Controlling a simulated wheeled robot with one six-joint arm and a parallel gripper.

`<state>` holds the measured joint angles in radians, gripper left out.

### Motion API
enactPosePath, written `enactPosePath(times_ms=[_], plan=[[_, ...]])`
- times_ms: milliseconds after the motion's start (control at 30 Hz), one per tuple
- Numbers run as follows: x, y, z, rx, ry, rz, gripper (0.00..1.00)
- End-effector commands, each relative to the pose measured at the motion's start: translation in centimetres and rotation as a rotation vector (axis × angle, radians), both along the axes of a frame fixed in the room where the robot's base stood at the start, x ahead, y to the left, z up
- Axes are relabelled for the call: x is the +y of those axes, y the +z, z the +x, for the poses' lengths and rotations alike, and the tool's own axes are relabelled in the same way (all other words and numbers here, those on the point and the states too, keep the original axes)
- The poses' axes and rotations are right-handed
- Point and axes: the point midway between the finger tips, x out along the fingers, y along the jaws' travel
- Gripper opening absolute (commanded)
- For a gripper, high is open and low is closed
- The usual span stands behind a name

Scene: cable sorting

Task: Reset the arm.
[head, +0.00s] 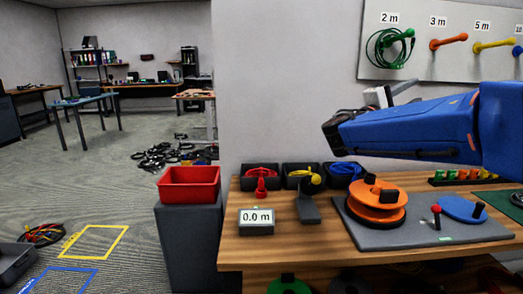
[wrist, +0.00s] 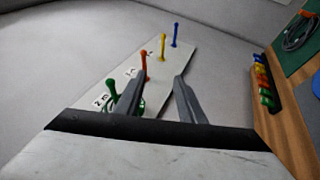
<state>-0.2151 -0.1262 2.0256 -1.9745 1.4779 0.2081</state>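My blue arm reaches in from the right in the head view, raised above the workbench (head: 290,225) and in front of the wall. My gripper (wrist: 161,80) is open, with its two grey fingers apart and nothing between them in the wrist view. In the head view the gripper is partly hidden behind the arm. Past the fingers is the pegboard (wrist: 150,85), which in the head view (head: 425,62) hangs on the wall. A coiled green cable (head: 378,52) hangs on its green peg under the "2 m" label.
The bench holds a 0.0 m display (head: 256,222), an orange reel (head: 375,215) on a grey plate, and three dark bins (head: 302,183) with cables. A red bin (head: 188,184) stands on a grey cabinet at left. Orange and yellow pegs look empty. Air around the gripper is clear.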

Motion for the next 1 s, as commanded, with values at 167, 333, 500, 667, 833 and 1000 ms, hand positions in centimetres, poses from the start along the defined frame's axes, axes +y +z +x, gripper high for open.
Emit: enactPosePath(times_ms=[167, 333, 500, 667, 833, 1000], plan=[[-1.7, -1.9, -1.9, 0.027, -0.021, 0.087, 0.36], [-3.4, -4.7, -4.3, 0.062, -0.046, 0.204, 0.36], [-5.3, -9.0, -8.0, 0.105, -0.074, 0.375, 0.36], [-6.2, -15.1, -13.1, 0.148, -0.1, 0.617, 0.36], [-5.2, -21.8, -18.3, 0.173, -0.112, 0.89, 0.36], [-2.4, -27.7, -23.1, 0.17, -0.107, 1.163, 0.36]])
